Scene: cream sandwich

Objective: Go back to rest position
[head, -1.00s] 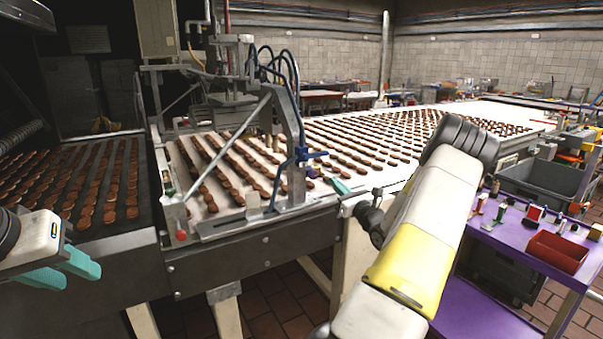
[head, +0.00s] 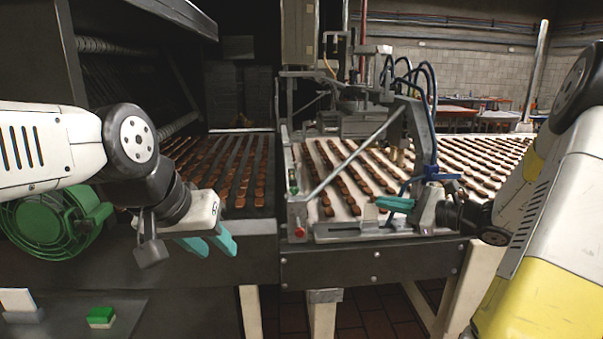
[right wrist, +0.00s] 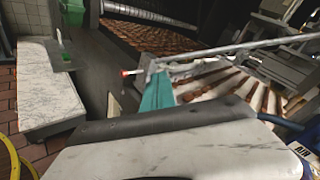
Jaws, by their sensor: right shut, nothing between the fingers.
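My left gripper (head: 208,242) is in the left half of the head view, with its two teal fingers apart and nothing between them, in front of the dark conveyor's front panel. My right gripper (head: 394,203) is right of centre, in front of the metal frame over the white belt. Its teal fingers are shut and empty, pointing left. The right wrist view also shows the teal fingers of the right gripper (right wrist: 156,94) close to a metal bar. I cannot tell whether they touch it.
Rows of brown biscuits lie on the dark belt (head: 212,190) and the white belt (head: 350,215). The metal frame with blue hoses (head: 418,130) stands over the white belt.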

